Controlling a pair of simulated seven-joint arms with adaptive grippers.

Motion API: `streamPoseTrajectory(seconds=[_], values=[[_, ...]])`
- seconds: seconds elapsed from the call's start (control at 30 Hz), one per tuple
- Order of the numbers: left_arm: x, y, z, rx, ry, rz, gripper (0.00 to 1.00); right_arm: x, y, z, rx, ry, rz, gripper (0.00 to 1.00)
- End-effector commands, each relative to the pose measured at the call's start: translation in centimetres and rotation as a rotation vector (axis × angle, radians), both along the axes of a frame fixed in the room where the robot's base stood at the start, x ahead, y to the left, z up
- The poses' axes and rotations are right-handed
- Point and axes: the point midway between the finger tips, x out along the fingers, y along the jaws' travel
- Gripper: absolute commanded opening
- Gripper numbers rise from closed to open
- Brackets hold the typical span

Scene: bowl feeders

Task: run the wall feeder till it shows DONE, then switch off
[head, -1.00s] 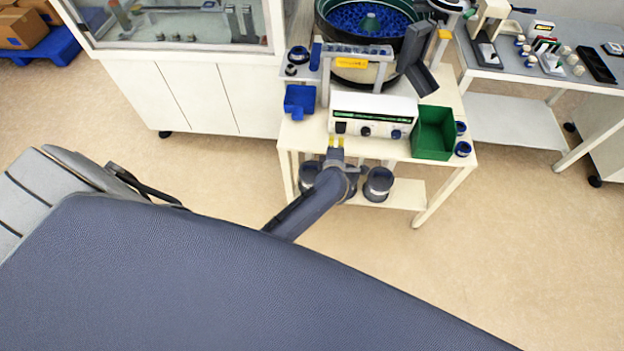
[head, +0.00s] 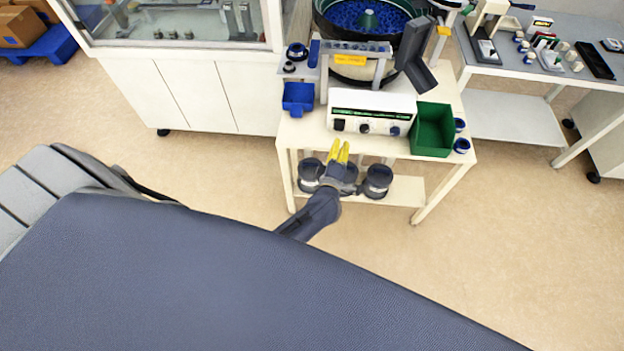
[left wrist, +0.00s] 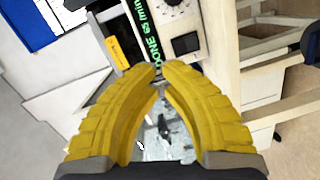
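The feeder's bowl (head: 362,18), dark with blue parts inside, stands at the back of a cream table. In front of it is the white control box (head: 372,102) with a green display strip and dark controls along its front. In the left wrist view the display (left wrist: 148,32) reads DONE in green, followed by more text. A black switch (left wrist: 186,43) shows beside it; its position I cannot tell. My left gripper (head: 339,147) has yellow fingers, their tips nearly together with nothing between them. It is in front of the box, apart from it. My right gripper is out of view.
A green bin (head: 432,131) stands right of the box and a blue bin (head: 298,98) left of it. Dark round containers (head: 377,181) stand on the table's lower shelf. The floor in front is clear.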

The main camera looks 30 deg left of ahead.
Motion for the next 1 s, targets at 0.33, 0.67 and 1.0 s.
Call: streamPoseTrajectory(seconds=[0.33,0.67,1.0], values=[[-1.1,-1.0,-4.9,0.272,0.031,-0.166,0.0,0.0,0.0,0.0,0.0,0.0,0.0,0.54],[-2.9,-1.4,-9.9,0.451,0.104,-0.293,0.0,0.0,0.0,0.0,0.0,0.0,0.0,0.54],[-5.4,-1.2,-15.0,0.596,0.194,-0.401,0.0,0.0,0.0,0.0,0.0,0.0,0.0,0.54]])
